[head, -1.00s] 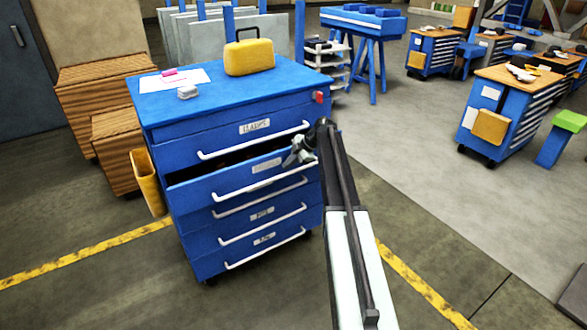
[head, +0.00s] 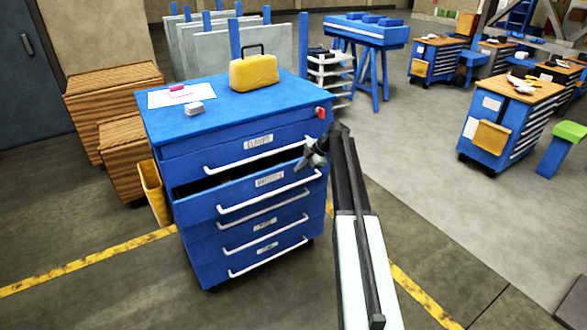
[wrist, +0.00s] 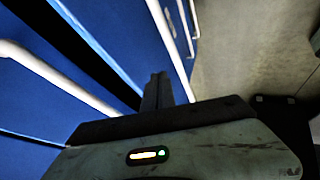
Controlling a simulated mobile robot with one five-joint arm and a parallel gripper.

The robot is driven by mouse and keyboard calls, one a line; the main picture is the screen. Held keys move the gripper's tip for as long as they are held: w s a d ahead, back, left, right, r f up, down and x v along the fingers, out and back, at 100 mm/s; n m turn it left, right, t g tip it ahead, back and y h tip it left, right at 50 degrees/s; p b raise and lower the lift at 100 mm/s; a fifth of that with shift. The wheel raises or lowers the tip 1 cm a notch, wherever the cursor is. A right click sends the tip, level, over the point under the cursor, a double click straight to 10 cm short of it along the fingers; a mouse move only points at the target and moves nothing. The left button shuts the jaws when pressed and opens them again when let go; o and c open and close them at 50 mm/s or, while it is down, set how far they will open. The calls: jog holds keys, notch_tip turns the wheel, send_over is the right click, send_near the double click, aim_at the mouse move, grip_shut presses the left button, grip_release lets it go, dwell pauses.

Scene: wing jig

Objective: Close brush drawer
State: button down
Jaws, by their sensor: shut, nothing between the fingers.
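The blue cabinet (head: 180,232) has a stack of drawers with white bar handles. The second drawer (head: 200,208), under the one labelled like "CLAMPS", stands partly open, with a dark gap above its front. Its label is too blurred to read surely, but may be the brush one. My gripper (head: 308,161) is at the right end of this drawer, near its upper edge; I cannot tell whether it touches. In the wrist view, my gripper's dark fingers (wrist: 158,88) are together and empty, close to blue drawer fronts and white handles.
On the cabinet top are a yellow case (head: 253,72), a white sheet (head: 160,97) and a small grey block (head: 194,109). A yellow bin (head: 155,193) hangs on its left side. Wooden crates (head: 110,90) stand behind left.

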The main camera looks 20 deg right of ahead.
jog(key=s+a+f+m+g+h, duration=0.1)
jog(key=s+a+m+g+h, duration=0.1)
jog(key=s+a+m, duration=0.7)
jog(key=s+a+f+m+g+h, duration=0.2)
jog(key=s+a+m, duration=0.7)
jog(key=s+a, duration=0.7)
jog(key=s+g+h, duration=0.1)
jog(key=s, duration=0.8)
jog(key=shift+a+m+p, duration=0.3)
jog(key=shift+a+p, duration=0.05)
jog(key=shift+a, duration=0.05)
